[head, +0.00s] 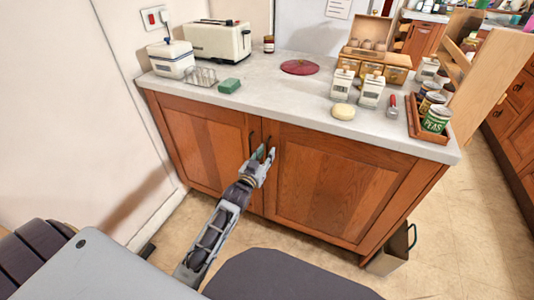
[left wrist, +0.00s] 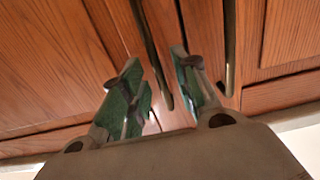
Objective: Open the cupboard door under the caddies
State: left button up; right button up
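The wooden cupboard has a left door (head: 208,148) and a right door (head: 325,185), both closed. Pale caddies with wooden tops (head: 371,91) stand on the counter above the right door. Two dark upright bar handles flank the seam. My left gripper (head: 264,155) is at the handles, partly hiding them. In the left wrist view, which looks upside down, its green-padded fingers (left wrist: 160,90) are apart. One handle (left wrist: 152,55) runs between them, seemingly the right door's; contact is unclear. The other handle (left wrist: 231,45) is outside the fingers. My right gripper is not seen.
The counter (head: 285,95) holds a toaster (head: 217,40), a green sponge (head: 229,86), a red disc (head: 300,67) and a tray of tins (head: 418,125). A bin (head: 392,252) stands by the cupboard's right end. The floor before the right door is partly covered by my body.

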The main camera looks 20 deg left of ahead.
pick_arm(q)
jog(key=shift+w, duration=0.8)
jog(key=shift+c, duration=0.3)
grip_shut()
